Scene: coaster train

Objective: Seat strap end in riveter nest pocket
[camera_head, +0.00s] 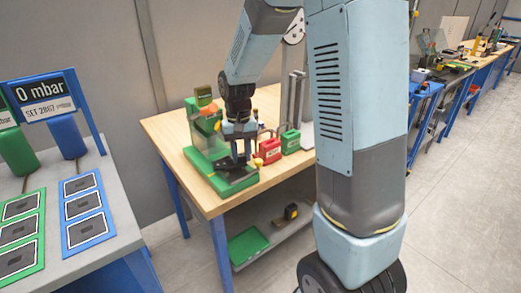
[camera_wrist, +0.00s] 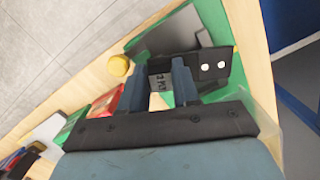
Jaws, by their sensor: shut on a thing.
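The riveter (camera_head: 196,128) is a green machine on the wooden bench, with a green base and a dark pad at its front. In the wrist view, part of its green base (camera_wrist: 199,22) and a grey plate (camera_wrist: 152,44) show beyond my fingers. My gripper (camera_head: 240,161) points down over the front of the base. It also shows in the wrist view (camera_wrist: 160,88), shut on a black strap (camera_wrist: 220,63). I cannot tell whether the strap touches the base; the nest pocket is not clearly visible.
A yellow knob (camera_wrist: 119,66) is close to the base. A red container (camera_head: 269,147) and a green container (camera_head: 290,140) stand right of the riveter. The bench top (camera_head: 163,126) is clear on the left. A gauge table (camera_head: 129,210) stands at left.

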